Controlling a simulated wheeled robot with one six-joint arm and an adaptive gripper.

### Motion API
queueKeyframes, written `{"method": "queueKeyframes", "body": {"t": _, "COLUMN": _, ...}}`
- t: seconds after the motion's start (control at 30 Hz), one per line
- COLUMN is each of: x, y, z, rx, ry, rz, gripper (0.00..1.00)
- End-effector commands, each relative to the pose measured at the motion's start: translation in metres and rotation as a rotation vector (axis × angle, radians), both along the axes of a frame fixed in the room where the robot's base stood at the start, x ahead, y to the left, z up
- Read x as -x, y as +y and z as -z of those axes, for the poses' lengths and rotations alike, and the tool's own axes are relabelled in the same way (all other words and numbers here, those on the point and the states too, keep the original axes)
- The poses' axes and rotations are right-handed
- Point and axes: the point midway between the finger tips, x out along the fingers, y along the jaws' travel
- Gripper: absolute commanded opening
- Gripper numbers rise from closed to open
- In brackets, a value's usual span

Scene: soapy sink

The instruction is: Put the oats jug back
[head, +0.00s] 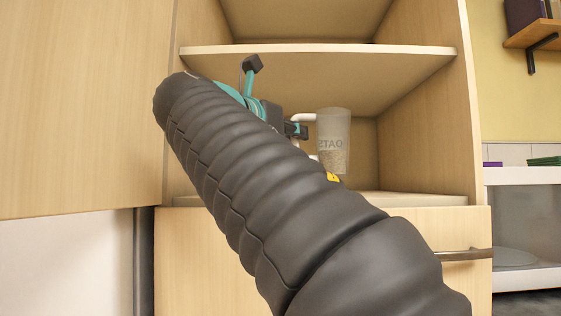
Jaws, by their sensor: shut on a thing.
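The oats jug (334,141) is a clear container with pale oats in its lower part and lettering that reads "OATS" in mirror image. It is upright inside the open wooden cupboard, between the middle shelf and the cupboard floor. My gripper (299,130) is shut on the jug's white handle at its left side. The gripper is partly hidden behind my arm. The jug's base is close to the cupboard floor (420,198), but my arm covers part of that area, so I cannot tell if they touch.
The middle shelf (400,52) runs just above the gripper and jug. An open door panel (80,100) stands at the left. The cupboard's right wall (435,130) is near, with free room between it and the jug. A drawer handle (465,254) sticks out below.

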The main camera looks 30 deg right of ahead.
Motion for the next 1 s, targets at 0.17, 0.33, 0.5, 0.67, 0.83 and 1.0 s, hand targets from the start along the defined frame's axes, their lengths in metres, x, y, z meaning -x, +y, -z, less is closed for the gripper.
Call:
{"method": "queueKeyframes", "body": {"t": 0.17, "x": -0.013, "y": -0.030, "z": 0.000, "rx": 0.000, "ry": 0.001, "rz": 0.005, "gripper": 0.00}}
{"method": "queueKeyframes", "body": {"t": 0.33, "x": -0.027, "y": -0.058, "z": 0.000, "rx": 0.000, "ry": 0.002, "rz": 0.002, "gripper": 0.00}}
{"method": "queueKeyframes", "body": {"t": 0.5, "x": -0.039, "y": -0.086, "z": 0.000, "rx": 0.000, "ry": 0.001, "rz": 0.001, "gripper": 0.00}}
{"method": "queueKeyframes", "body": {"t": 0.67, "x": -0.046, "y": -0.101, "z": 0.000, "rx": 0.001, "ry": 0.001, "rz": -0.002, "gripper": 0.00}}
{"method": "queueKeyframes", "body": {"t": 0.83, "x": -0.047, "y": -0.104, "z": 0.009, "rx": 0.000, "ry": 0.001, "rz": -0.004, "gripper": 0.00}}
{"method": "queueKeyframes", "body": {"t": 1.0, "x": -0.048, "y": -0.103, "z": 0.032, "rx": 0.000, "ry": 0.002, "rz": -0.005, "gripper": 0.00}}
